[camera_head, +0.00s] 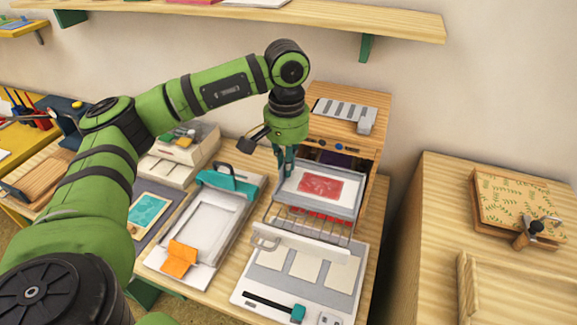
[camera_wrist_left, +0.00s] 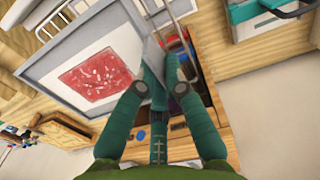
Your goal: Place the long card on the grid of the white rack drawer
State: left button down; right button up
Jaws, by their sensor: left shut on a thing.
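My left gripper (camera_head: 287,168) reaches down at the left rear corner of a grey-rimmed white tray (camera_head: 345,209). In the left wrist view its fingers (camera_wrist_left: 158,72) are closed on a thin pale piece (camera_wrist_left: 152,52) beside the tray's edge. I cannot tell whether this piece is the long card or part of the tray. A white sheet with a red print (camera_head: 321,186) lies in the tray; the print also shows in the left wrist view (camera_wrist_left: 100,77). A wire grid (camera_head: 302,229) sticks out lower, in front of the wooden cabinet. My right gripper is not in view.
A white tray device with an orange piece (camera_head: 179,259) is to the left. The wooden cabinet (camera_head: 372,148) rises behind. A wooden table (camera_head: 435,235) stands at the right.

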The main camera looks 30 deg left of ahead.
pick_arm(q)
jog(key=shift+w+a+f+p, duration=0.2)
jog(key=shift+w+a+f, duration=0.25)
jog(key=shift+w, duration=0.15)
jog(key=shift+w+a+f+p, duration=0.15)
jog(key=shift+w+a+f, duration=0.25)
jog(key=shift+w, duration=0.2)
notch_tip(320, 180, down, 3)
jog(key=shift+s+f+p, duration=0.1)
jog(key=shift+p, duration=0.7)
jog(key=shift+f, duration=0.4)
jog(key=shift+d+f, duration=0.1)
jog(key=shift+f, duration=0.05)
jog(key=c, duration=1.3)
grip_release()
jog(key=shift+c, duration=0.2)
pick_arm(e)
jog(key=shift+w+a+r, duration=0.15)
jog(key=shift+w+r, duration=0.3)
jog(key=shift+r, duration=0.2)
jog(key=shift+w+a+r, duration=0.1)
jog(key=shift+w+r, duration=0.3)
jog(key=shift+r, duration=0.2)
